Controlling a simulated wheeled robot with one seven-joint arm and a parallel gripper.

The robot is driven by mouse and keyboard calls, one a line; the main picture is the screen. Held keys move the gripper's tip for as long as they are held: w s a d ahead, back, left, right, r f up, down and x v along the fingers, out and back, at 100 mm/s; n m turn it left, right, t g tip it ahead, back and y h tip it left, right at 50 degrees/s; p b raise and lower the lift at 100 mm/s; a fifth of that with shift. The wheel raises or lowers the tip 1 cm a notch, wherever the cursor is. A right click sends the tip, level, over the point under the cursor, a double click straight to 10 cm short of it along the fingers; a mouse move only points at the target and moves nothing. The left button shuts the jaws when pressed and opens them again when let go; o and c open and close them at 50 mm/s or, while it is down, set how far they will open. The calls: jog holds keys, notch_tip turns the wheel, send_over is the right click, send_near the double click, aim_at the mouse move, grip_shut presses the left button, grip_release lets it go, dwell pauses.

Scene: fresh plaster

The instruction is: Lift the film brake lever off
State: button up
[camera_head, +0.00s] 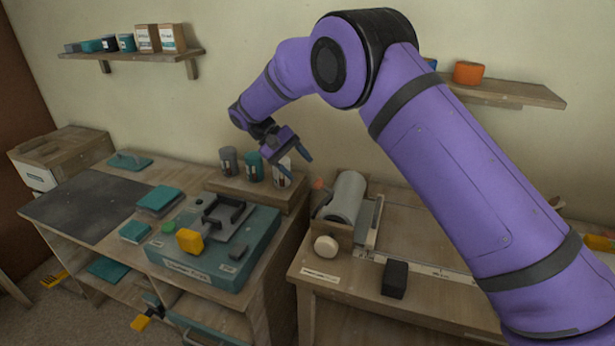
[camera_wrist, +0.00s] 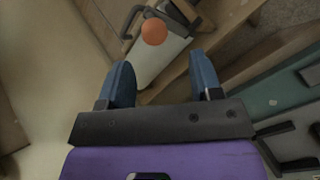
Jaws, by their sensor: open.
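The film brake lever (camera_head: 319,184) shows an orange knob at the left end of a pale roll (camera_head: 346,197) on the right-hand bench. In the wrist view the round orange knob (camera_wrist: 154,31) sits on a dark bent arm, beyond my fingertips and near the roll (camera_wrist: 160,58). My gripper (camera_head: 292,163) is open and empty, above and to the left of the roll, apart from the lever. Its two blue fingers (camera_wrist: 163,68) stand wide apart in the wrist view. How the lever rests on the roll is not clear.
Several cups (camera_head: 254,167) stand on a wooden riser just below my gripper. A teal machine (camera_head: 214,251) with a yellow handle is on the left bench. A black block (camera_head: 395,279) lies on the right bench in front of a rail. Shelves hang on the wall.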

jog(key=shift+v, duration=2.45)
